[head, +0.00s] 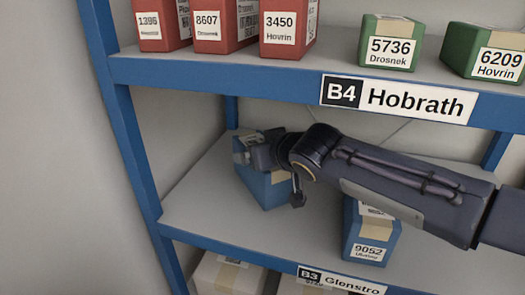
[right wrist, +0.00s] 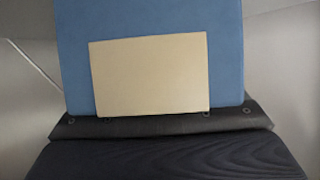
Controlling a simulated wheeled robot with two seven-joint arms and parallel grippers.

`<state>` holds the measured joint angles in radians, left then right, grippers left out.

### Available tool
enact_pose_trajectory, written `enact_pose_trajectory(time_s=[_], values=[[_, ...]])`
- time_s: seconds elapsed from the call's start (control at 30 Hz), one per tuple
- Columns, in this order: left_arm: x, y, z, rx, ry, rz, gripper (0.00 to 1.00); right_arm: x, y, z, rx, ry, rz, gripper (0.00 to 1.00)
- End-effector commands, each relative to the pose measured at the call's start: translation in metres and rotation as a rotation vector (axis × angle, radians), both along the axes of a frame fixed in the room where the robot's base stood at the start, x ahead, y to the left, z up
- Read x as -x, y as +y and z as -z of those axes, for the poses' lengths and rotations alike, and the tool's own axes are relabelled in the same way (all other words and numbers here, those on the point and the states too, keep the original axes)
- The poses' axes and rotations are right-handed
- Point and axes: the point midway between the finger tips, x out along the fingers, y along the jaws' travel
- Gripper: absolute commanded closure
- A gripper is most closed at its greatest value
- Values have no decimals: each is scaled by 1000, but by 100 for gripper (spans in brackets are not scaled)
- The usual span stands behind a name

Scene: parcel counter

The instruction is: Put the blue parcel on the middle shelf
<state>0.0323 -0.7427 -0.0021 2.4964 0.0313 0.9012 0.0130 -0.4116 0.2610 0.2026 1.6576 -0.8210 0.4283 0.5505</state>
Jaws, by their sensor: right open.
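A blue parcel (head: 262,188) with beige tape stands on the grey shelf board (head: 195,212) marked B3, near its left end. My right gripper (head: 274,168) is at this parcel's top, with one dark finger in front of its right side. The jaws are open, and the arm partly hides the parcel. In the right wrist view the blue parcel (right wrist: 150,25) fills the upper middle, with a plain beige patch, just beyond the dark gripper edge. A second blue parcel (head: 362,235), labelled 9052, stands to the right, partly under my arm. My left gripper is out of view.
The upper shelf (head: 215,72), marked B4 Hobrath, runs close above my arm and holds red parcels (head: 235,38) and green parcels (head: 390,28). Pale parcels (head: 228,274) stand below the B3 board. A blue upright (head: 128,140) bounds the left side. Bare board lies between the blue parcels.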

Motion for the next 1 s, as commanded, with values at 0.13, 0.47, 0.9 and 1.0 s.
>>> enact_pose_trajectory(time_s=[0.13, 0.47, 0.9, 1.0], values=[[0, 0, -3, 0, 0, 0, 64, 0, 0, -3, 0, 0, 0, 9], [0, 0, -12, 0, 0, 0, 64, 37, -20, -28, -2, -3, 1, 9], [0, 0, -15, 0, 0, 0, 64, 59, -30, -38, 0, 1, 0, 9], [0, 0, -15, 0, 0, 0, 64, 59, -30, -38, 0, 0, 0, 9]])
